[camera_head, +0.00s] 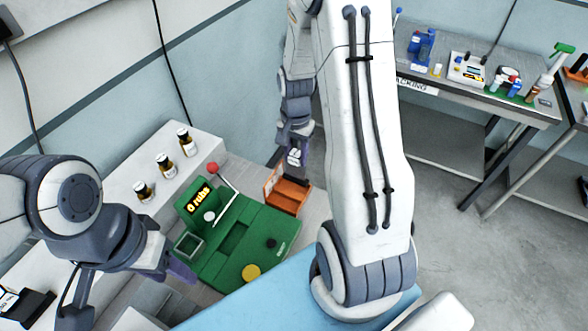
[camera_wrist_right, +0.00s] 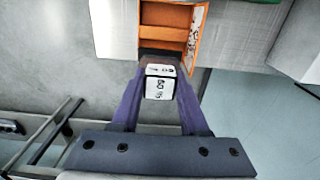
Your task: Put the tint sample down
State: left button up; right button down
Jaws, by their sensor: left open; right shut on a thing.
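The tint sample appears to be a small white block with black markings (camera_wrist_right: 159,82), in the right wrist view. My right gripper (camera_wrist_right: 158,85) is shut on it, with a purple finger on each side. In the head view the white piece (camera_head: 294,157) shows at the tip of my right gripper (camera_head: 294,165), just above and behind an orange open box (camera_head: 288,196). In the wrist view that box (camera_wrist_right: 165,18) lies just beyond the block, apparently apart from it. My left gripper (camera_head: 178,270) is open by the green machine's left front corner; its fingertips are partly hidden.
The green machine (camera_head: 225,262) has a "0 rubs" display (camera_head: 198,201), a red-knobbed lever (camera_head: 213,168) and a yellow disc (camera_head: 251,272). Several dark bottles, one here (camera_head: 186,142), stand on the white ledge behind. A cluttered grey bench (camera_head: 535,108) stands at the right.

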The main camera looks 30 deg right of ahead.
aim_at(294, 165)
jog(key=shift+w+a+f, duration=0.15)
jog(key=shift+w+f, duration=0.05)
jog(key=shift+w, duration=0.05)
jog(key=shift+f, duration=0.2)
notch_tip(294, 165, down, 4)
jog(key=b, duration=0.4)
jog(key=shift+r, duration=0.3)
jog(key=shift+f, duration=0.2)
jog(key=shift+c, duration=2.1)
grip_release()
jog(key=shift+r, duration=0.15)
